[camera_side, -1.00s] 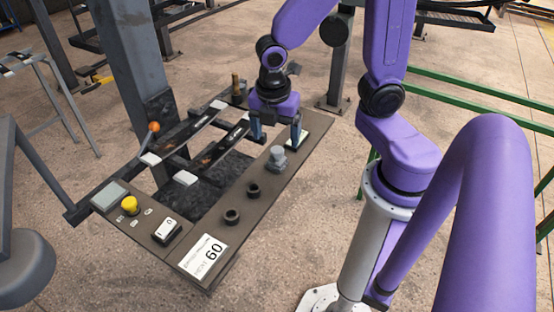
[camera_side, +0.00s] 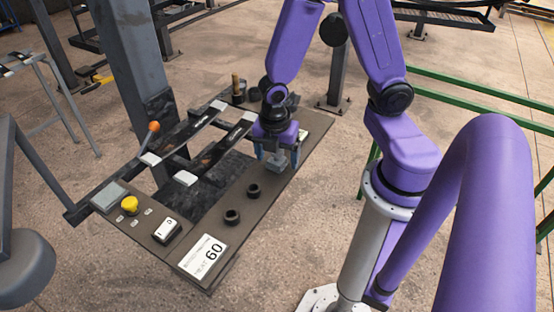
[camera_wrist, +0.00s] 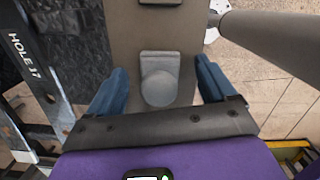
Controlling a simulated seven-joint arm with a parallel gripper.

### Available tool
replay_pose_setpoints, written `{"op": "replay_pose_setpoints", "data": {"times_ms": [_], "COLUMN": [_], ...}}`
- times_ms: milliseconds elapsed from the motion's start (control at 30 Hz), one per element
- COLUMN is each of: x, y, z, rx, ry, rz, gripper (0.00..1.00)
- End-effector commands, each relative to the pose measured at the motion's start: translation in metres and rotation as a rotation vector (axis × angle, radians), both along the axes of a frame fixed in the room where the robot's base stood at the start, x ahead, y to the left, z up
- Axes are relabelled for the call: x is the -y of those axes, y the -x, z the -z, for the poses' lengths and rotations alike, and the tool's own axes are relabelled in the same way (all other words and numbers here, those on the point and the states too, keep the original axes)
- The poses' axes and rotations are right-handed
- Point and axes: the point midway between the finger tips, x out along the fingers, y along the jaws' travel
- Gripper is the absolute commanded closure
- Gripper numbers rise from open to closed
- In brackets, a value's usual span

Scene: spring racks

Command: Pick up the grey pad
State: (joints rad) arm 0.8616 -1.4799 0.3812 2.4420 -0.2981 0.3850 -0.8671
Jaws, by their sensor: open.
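The grey pad (camera_side: 274,163) stands on the brown bench panel and is partly hidden by my gripper in the side view. In the wrist view the gripper (camera_wrist: 161,76) has one finger on each side of the pad, with a visible gap on both sides. The pad appears to rest on the panel, not gripped.
Two dark round sockets (camera_side: 243,203) lie on the brown panel (camera_side: 215,190) nearer the camera. Dark rails with white ends (camera_side: 186,178) run to the left. An orange-knobbed lever (camera_side: 153,127), yellow button (camera_side: 130,204) and white switch (camera_side: 167,226) stand farther left.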

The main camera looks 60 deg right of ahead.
Motion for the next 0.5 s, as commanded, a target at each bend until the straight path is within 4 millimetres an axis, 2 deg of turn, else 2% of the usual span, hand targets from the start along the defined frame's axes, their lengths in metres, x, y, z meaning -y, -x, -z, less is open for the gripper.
{"op": "replay_pose_setpoints", "data": {"times_ms": [333,367,500], "x": [0.0001,0.0000,0.0001], "y": [-0.0002,-0.0002,-0.0001], "z": [0.0049,0.0048,0.0048], "rx": [0.001,0.001,0.001], "ry": [-0.001,-0.001,-0.001], "rz": [-0.002,-0.002,-0.001], "gripper": [0.16,0.19,0.65]}}
